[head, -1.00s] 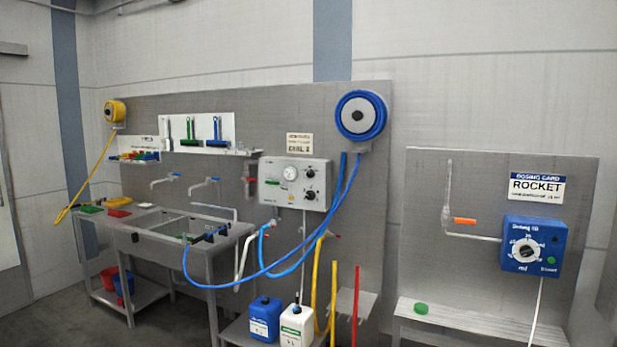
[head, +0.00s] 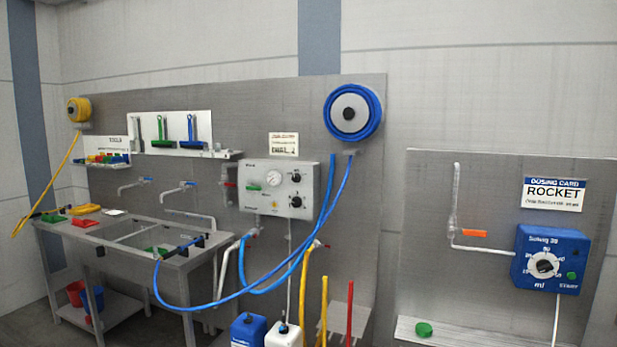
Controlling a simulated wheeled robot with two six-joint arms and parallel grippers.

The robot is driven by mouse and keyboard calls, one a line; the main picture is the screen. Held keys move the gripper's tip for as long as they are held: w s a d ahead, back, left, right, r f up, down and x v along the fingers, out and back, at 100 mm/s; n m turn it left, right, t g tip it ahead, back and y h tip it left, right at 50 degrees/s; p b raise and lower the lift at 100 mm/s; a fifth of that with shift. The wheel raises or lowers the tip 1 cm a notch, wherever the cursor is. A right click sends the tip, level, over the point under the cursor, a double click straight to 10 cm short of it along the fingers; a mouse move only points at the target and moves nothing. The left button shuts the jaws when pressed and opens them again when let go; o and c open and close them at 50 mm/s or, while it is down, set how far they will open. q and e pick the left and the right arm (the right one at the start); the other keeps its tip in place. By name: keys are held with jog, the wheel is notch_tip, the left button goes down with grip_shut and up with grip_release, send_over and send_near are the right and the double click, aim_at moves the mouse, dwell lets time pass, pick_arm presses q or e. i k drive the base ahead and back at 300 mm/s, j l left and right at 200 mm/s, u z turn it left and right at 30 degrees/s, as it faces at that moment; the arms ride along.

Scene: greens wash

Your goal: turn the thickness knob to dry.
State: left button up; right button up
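A grey control panel (head: 279,189) is mounted on the metal back wall, left of the blue hose reel. It has a round gauge, a green switch and two black knobs, an upper knob (head: 296,177) and a lower knob (head: 296,202). The lettering beside them is too small to read, so I cannot tell which one is for thickness or where it points. A blue dosing box (head: 551,258) at the right has a large dial (head: 544,266) with numbers around it and a green button. Neither of my grippers is in view.
A blue hose (head: 240,300) loops below the panel from the reel (head: 354,113) to the sink bench (head: 180,262). Blue and white canisters (head: 284,336) stand below, with upright yellow and red poles nearby. A green object (head: 424,329) lies on the right ledge.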

aim_at(296, 177)
jog(key=i+j+z, duration=0.15)
jog(key=i, duration=0.35)
jog(key=i+j+z, duration=0.15)
jog(key=i, duration=0.35)
jog(key=i+j+z, duration=0.15)
jog(key=i+j, duration=0.15)
jog(key=i, duration=0.2)
jog(key=i+j+z, duration=0.1)
jog(key=i+j, duration=0.25)
jog(key=i, duration=0.1)
